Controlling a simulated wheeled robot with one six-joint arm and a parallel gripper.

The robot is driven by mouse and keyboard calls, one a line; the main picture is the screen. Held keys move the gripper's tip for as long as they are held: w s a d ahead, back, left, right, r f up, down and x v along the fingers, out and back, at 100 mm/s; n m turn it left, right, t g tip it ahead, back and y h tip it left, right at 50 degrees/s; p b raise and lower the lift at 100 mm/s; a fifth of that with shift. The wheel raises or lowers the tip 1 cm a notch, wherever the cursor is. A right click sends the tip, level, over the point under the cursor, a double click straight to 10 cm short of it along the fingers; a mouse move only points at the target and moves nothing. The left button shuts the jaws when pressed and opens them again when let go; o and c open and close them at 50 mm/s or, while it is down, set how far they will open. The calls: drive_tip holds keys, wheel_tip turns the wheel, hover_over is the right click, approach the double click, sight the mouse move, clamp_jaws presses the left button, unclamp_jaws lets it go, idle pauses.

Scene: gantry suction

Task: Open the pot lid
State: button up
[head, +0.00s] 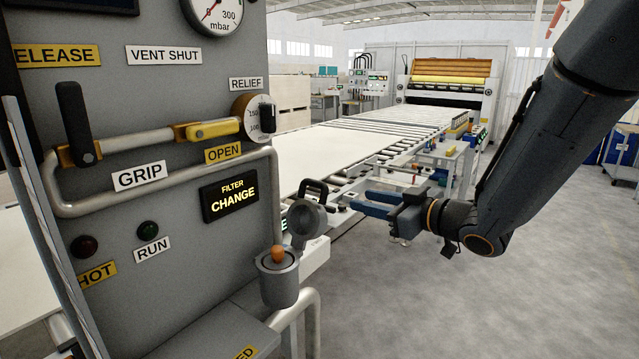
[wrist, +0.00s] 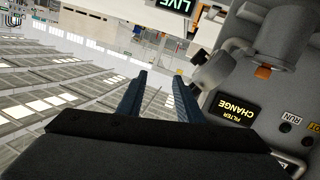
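The grey pot (head: 278,285) is fixed at the right side of the grey machine column. Its round grey lid (head: 306,220) stands tilted up off the rim, and an orange piece (head: 278,254) shows in the pot's mouth. The lid has a black loop handle (head: 314,190) at its top. My gripper (head: 358,202) is to the right of the lid, open and empty, with its blue fingers apart from the handle. In the wrist view, the lid (wrist: 213,71) and the pot (wrist: 288,38) are upside down, right of the open fingers (wrist: 160,80).
The column carries a filter change sign (head: 230,196), a pipe rail, a yellow-handled lever (head: 212,130) and a relief knob (head: 256,118). A roller conveyor (head: 370,140) runs behind my gripper.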

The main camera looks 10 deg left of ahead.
sight(327, 187)
drive_tip(key=a+r+n+g+y, duration=0.1)
drive_tip(key=a, duration=0.2)
drive_tip(key=a+r+n+g+y+p, duration=0.1)
drive_tip(key=a, duration=0.3)
drive_tip(key=s+a+r+n+g+y+p, duration=0.1)
drive_tip(key=a, duration=0.3)
drive_tip(key=shift+a+r+y, duration=0.15)
drive_tip(key=shift+a+y, duration=0.05)
drive_tip(key=shift+y, duration=0.1)
clamp_jaws()
